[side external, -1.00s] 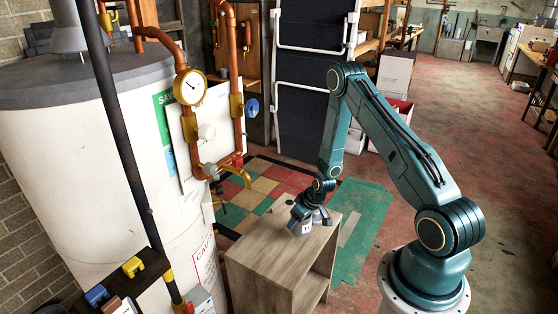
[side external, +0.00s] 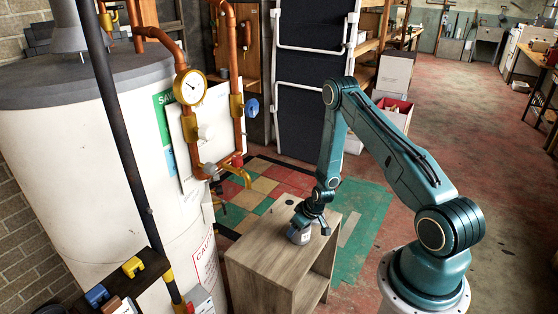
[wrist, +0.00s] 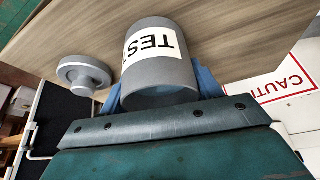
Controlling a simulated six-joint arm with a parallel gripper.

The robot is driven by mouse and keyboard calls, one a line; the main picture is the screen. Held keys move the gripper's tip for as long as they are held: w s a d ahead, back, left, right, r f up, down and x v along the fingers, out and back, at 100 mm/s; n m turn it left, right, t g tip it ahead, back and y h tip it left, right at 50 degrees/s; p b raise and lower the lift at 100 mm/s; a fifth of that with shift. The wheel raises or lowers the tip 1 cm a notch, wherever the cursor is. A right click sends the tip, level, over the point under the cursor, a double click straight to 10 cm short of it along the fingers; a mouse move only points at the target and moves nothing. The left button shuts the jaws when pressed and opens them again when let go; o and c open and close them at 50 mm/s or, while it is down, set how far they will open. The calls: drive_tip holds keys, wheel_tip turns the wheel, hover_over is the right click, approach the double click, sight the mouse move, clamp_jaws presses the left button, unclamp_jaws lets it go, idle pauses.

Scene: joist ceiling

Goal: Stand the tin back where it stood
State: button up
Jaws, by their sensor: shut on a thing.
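The tin (side external: 300,235) is a small grey can with a pale label, over the top of the wooden cabinet in the side external view. It looks roughly upright. I cannot tell whether its base touches the wood. My gripper (side external: 308,219) is above it, pointing down, and shut on it. In the wrist view the tin (wrist: 162,62) sits between the two blue fingers of my gripper (wrist: 160,88), its label reading "TEST" upside down. The end of the tin nearest the camera looks dark and hollow.
The wooden cabinet (side external: 262,254) has an open side. A grey round flanged piece (wrist: 84,75) lies beside the tin in the wrist view. Copper pipes with a gauge (side external: 190,87) and a white tank (side external: 90,170) stand to the left.

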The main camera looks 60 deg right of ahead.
drive_tip(key=shift+f, duration=0.1)
drive_tip(key=o, duration=1.2)
drive_tip(key=d+v, duration=0.1)
drive_tip(key=v, duration=1.1)
drive_tip(key=shift+a, duration=0.45)
